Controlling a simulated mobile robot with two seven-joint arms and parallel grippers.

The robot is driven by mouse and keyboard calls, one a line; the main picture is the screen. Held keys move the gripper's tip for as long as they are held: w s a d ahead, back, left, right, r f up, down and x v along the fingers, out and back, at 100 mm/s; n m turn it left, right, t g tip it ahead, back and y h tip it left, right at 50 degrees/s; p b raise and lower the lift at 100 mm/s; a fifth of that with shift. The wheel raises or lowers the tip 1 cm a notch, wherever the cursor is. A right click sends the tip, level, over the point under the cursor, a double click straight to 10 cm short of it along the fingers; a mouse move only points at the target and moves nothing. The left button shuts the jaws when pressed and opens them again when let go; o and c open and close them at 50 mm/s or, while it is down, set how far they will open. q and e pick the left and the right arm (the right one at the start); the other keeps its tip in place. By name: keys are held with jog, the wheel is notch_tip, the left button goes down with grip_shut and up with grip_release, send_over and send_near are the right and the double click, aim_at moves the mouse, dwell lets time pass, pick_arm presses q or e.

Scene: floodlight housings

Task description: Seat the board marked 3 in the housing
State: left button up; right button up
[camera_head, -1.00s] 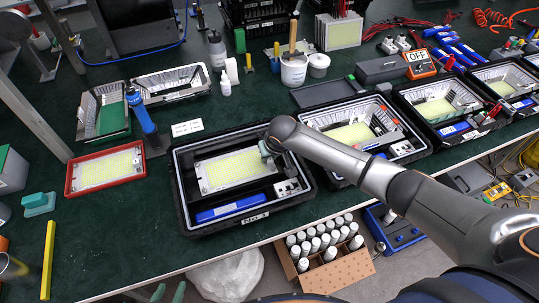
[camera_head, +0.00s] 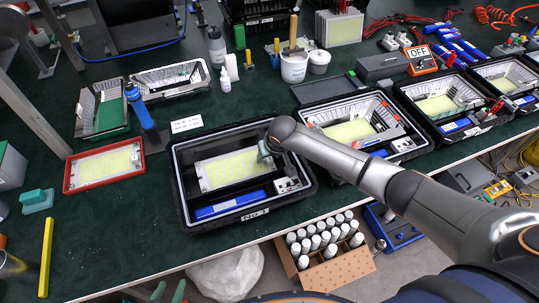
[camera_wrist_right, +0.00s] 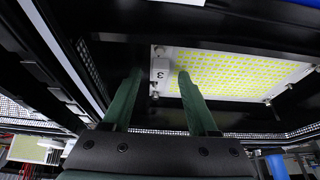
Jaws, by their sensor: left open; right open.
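The board marked 3 (camera_head: 230,170) is a pale plate with a yellow-green grid, lying within the black housing (camera_head: 183,217). In the right wrist view the board (camera_wrist_right: 235,72) carries a white tag reading 3 (camera_wrist_right: 160,75). My right gripper (camera_head: 264,152) is at the board's right end. Its green fingers (camera_wrist_right: 157,95) are apart, one on each side of the tag, and open. Whether the board lies fully flat in the housing I cannot tell. My left gripper (camera_head: 169,291) shows only as green fingertips at the bottom edge, open and empty.
The housing also holds a blue bar (camera_head: 230,205) and a terminal block (camera_head: 289,184). A red-framed board (camera_head: 104,166) lies to the left. Another open housing (camera_head: 352,132) stands close on the right. A blue-topped bottle (camera_head: 141,110) stands behind left. A carton of white tubes (camera_head: 338,267) is below the bench.

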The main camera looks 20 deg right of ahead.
jog(key=p+v, duration=0.1)
jog(key=v, duration=1.1)
jog(key=shift+r, duration=0.25)
jog(key=shift+s, duration=0.1)
